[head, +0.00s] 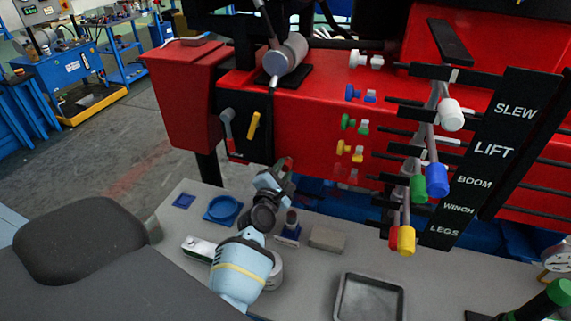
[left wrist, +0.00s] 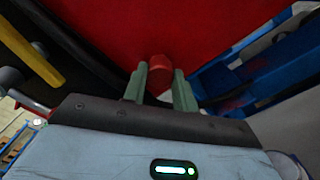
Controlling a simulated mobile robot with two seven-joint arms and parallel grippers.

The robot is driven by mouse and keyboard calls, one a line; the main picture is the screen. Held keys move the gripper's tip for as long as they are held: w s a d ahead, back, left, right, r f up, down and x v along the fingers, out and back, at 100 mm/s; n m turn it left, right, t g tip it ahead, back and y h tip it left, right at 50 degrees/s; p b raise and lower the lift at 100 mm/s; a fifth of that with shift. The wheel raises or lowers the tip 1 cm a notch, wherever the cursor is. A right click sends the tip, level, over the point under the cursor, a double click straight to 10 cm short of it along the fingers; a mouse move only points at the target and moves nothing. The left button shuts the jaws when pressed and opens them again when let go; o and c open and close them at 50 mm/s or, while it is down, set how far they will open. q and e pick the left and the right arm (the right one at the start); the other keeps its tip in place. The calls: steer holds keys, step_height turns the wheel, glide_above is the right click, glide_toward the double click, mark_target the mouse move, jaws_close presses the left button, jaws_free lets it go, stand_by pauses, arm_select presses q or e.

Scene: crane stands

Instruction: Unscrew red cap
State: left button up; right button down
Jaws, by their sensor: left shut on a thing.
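My left gripper (head: 284,172) reaches up from the bench to the front of the red crane body (head: 330,110). Its two pale green fingers (left wrist: 161,84) are shut on the red cap (left wrist: 160,64), which sits between their tips with the red panel behind it. In the head view the cap (head: 288,163) shows only as a small dark red end beyond the fingers. Whether it still touches a thread is hidden. My right gripper is in neither view.
Coloured levers (head: 437,180) hang at the right beside the label board (head: 490,150). White, blue, green and yellow fittings (head: 350,150) line the panel. On the bench are a blue dish (head: 222,220), a grey block (head: 327,238) and a metal tray (head: 345,305).

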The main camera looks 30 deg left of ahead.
arm_select(q)
steer(key=shift+f, duration=0.2)
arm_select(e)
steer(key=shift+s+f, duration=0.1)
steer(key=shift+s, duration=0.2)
arm_select(q)
steer(key=o, duration=1.1)
steer(key=shift+r, duration=0.1)
steer(key=shift+c, duration=0.6)
steer(key=shift+r, duration=0.1)
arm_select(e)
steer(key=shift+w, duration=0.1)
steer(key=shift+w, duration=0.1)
arm_select(q)
steer(key=shift+r+m, duration=0.1)
steer(key=shift+m, duration=0.5)
steer(key=m, duration=0.3)
steer(key=shift+p, duration=0.4)
steer(key=shift+m, duration=0.6)
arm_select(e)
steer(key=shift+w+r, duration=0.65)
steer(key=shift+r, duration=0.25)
